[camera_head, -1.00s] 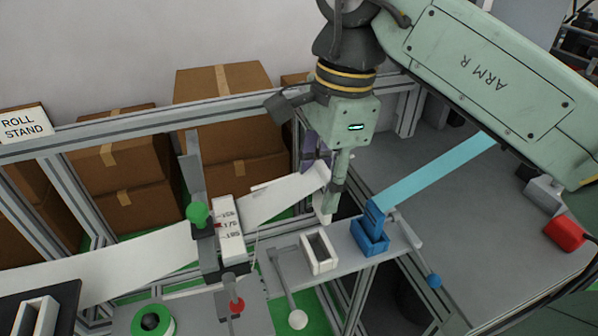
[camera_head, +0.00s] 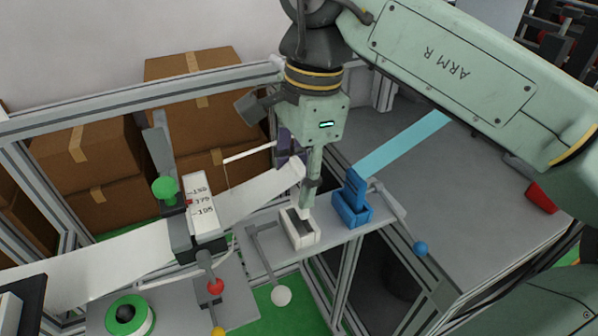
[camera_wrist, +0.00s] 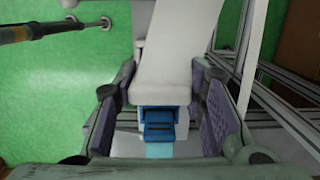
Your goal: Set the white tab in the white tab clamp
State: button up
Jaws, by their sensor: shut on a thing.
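My gripper (camera_head: 310,188) is shut on the white tab (camera_head: 303,212), the end of a long white web coming from the left. The tab's lower edge shows just below the fingers, at the back edge of the white tab clamp (camera_head: 300,238). Whether it touches the clamp or has entered its slot I cannot tell. The white clamp is an open-topped block on a grey plate.
A blue clamp (camera_head: 352,210) holding a light blue strip (camera_head: 405,146) stands just right of the white clamp. A white-knobbed lever (camera_head: 281,295) and a blue-knobbed lever (camera_head: 420,248) flank the clamps. A marked gauge block (camera_head: 200,207) stands left, by the web.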

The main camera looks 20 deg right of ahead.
jog(key=shift+f+b, duration=1.85)
jog(key=shift+f, duration=0.75)
jog(key=shift+f+b, duration=0.3)
jog(key=shift+b, duration=0.1)
jog(key=o, duration=1.2)
jog(key=r, duration=0.5)
jog(key=d+r, duration=0.1)
jog(key=r, duration=0.1)
jog(key=shift+r, duration=0.2)
